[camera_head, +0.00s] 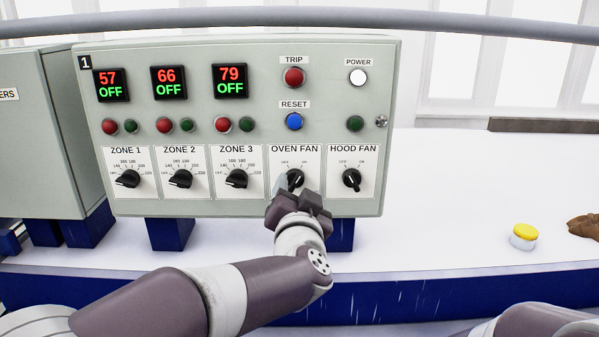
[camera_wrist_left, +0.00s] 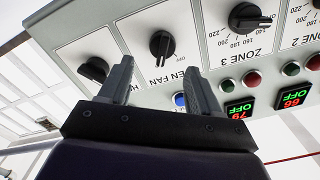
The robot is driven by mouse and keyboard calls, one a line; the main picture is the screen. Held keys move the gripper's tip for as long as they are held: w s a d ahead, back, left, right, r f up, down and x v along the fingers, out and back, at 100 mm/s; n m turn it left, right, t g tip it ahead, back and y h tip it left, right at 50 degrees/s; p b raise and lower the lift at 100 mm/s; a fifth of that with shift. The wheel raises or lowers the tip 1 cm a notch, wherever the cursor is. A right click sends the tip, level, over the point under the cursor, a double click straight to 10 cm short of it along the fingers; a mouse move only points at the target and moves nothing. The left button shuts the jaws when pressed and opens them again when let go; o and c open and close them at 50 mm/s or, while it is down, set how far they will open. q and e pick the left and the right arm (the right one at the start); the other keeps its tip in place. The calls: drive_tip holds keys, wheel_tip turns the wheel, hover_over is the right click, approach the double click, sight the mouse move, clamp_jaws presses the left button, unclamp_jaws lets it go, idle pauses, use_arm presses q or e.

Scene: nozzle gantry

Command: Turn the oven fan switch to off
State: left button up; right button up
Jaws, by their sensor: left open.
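The oven fan switch (camera_head: 295,178) is a black knob on a white plate, low on the grey control panel (camera_head: 250,53). Its pointer appears turned to the upper right, away from the OFF mark at the upper left. My left gripper (camera_head: 294,190) is just in front of the knob and hides its lower part. In the left wrist view, the knob (camera_wrist_left: 163,46) shows beyond the open fingers of the left gripper (camera_wrist_left: 160,72), roughly between them. The fingers hold nothing, and no clear contact with the knob shows. My right gripper is out of view.
The hood fan knob (camera_head: 351,180) is close on the right, and the zone 3 knob (camera_head: 238,178) on the left. The blue reset button (camera_head: 294,121) is above. A yellow-lidded jar (camera_head: 523,237) stands on the white surface at right. A second grey cabinet (camera_head: 35,130) stands left.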

sight(297, 181)
use_arm(q)
drive_tip(key=w+p, duration=0.1)
drive_tip(key=w, duration=0.3)
drive_tip(key=shift+w+a, duration=0.1)
drive_tip(key=shift+w, duration=0.2)
drive_tip(key=shift+a, duration=0.1)
drive_tip(key=shift+s, duration=0.15)
drive_tip(key=c, duration=1)
